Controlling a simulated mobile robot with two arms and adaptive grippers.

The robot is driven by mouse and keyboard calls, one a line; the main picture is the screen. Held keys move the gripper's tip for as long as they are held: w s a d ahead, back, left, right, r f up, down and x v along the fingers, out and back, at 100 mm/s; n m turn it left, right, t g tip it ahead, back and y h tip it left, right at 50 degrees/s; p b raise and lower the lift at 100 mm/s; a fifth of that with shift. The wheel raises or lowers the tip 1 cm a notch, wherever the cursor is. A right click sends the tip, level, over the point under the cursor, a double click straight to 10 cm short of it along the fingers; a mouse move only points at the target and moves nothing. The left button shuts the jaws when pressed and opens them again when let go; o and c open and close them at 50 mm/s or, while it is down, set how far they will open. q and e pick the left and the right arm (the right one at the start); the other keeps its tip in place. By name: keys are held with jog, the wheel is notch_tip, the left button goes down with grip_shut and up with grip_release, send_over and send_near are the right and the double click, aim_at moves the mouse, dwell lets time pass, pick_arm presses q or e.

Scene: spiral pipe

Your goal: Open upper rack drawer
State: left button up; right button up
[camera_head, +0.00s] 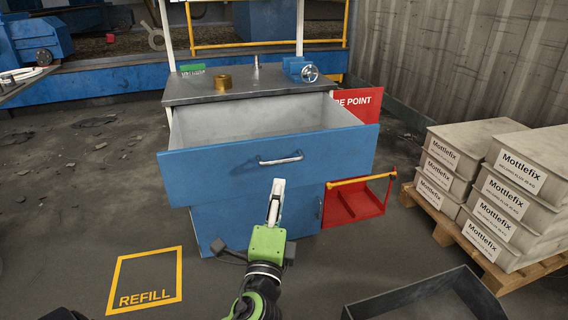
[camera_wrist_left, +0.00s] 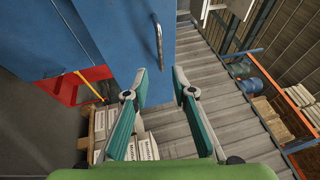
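The blue upper rack drawer (camera_head: 225,168) is pulled out toward me in the head view, and its grey inside looks empty. Its metal bar handle (camera_head: 280,160) is on the drawer front and also shows in the left wrist view (camera_wrist_left: 158,42). My left gripper (camera_head: 279,184) is just below and in front of the handle, apart from it in the picture. In the left wrist view its two fingers (camera_wrist_left: 160,75) are spread with nothing between them, and the handle lies beyond the fingertips. My right gripper is not in view.
The rack top (camera_head: 245,88) carries a brass ring (camera_head: 222,83) and a blue vise (camera_head: 300,69). A red tray (camera_head: 355,203) is at the rack's right. Mottlefix boxes (camera_head: 515,190) stand on a pallet at right. A dark bin (camera_head: 390,306) is in front.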

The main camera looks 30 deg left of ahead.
aim_at(283, 161)
pick_arm(q)
jog(key=x, duration=1.1)
jog(key=shift+w+a, duration=0.1)
jog(key=shift+w, duration=0.15)
grip_shut()
